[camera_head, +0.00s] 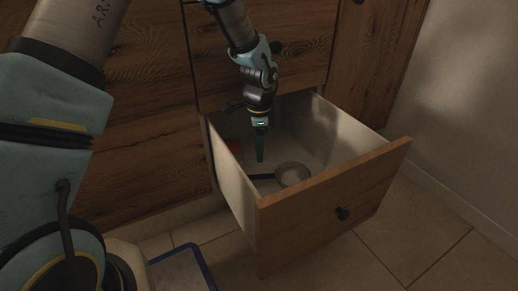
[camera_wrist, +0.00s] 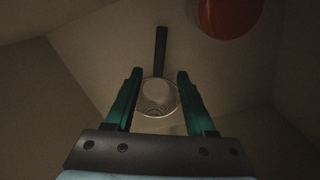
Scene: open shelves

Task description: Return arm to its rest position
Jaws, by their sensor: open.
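My gripper (camera_head: 260,150) reaches down into the open drawer (camera_head: 230,178) in the head view, near the drawer's back. In the wrist view my gripper (camera_wrist: 158,80) shows two green fingers set wide apart, with nothing held between them. A round strainer or pan with a dark handle (camera_head: 292,174) lies on the drawer floor beyond the fingertips. In the wrist view this round item (camera_wrist: 158,97) shows between the fingers, with its handle pointing up the picture. My gripper appears apart from it.
The drawer's walls and wooden front (camera_head: 335,212) surround my gripper. A white wall (camera_head: 462,110) stands at right.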

